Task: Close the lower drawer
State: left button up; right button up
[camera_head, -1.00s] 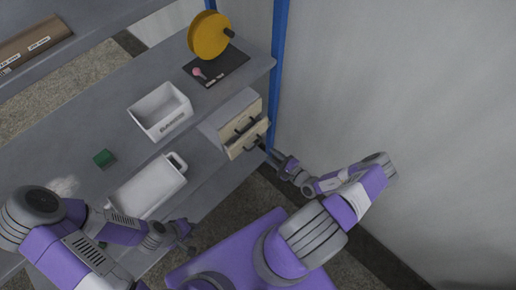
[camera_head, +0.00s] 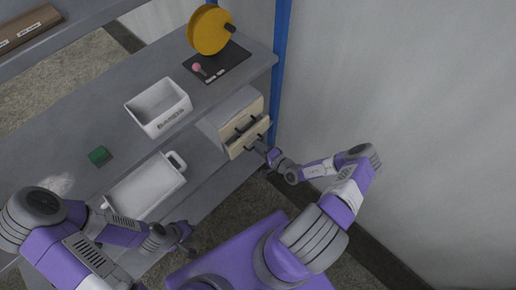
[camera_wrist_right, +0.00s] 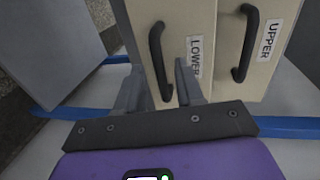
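A small beige two-drawer cabinet (camera_head: 222,112) stands at the right end of the shelf unit. Its lower drawer (camera_head: 248,138) has a dark handle and appears to stick out slightly below the upper drawer (camera_head: 243,118). In the right wrist view the lower drawer (camera_wrist_right: 180,25), labelled LOWER, fills the middle, with its black handle (camera_wrist_right: 158,55) upright. My right gripper (camera_head: 263,148) is at the lower drawer's front. In the wrist view its fingers (camera_wrist_right: 160,88) are apart, on either side of the handle; contact is unclear. My left gripper (camera_head: 186,232) is away from the drawers; its opening is unclear.
A white bin (camera_head: 160,107), a green block (camera_head: 99,155) and a yellow disc (camera_head: 209,30) on a dark mat (camera_head: 232,62) are on the upper surface. A white tray (camera_head: 145,187) is below. A blue post (camera_head: 281,60) and wall stand right of the cabinet.

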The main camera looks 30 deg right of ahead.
pick_arm(q)
jog(key=shift+f, duration=0.15)
pick_arm(e)
jog(key=shift+w+a, duration=0.1)
jog(key=shift+w, duration=0.3)
grip_shut()
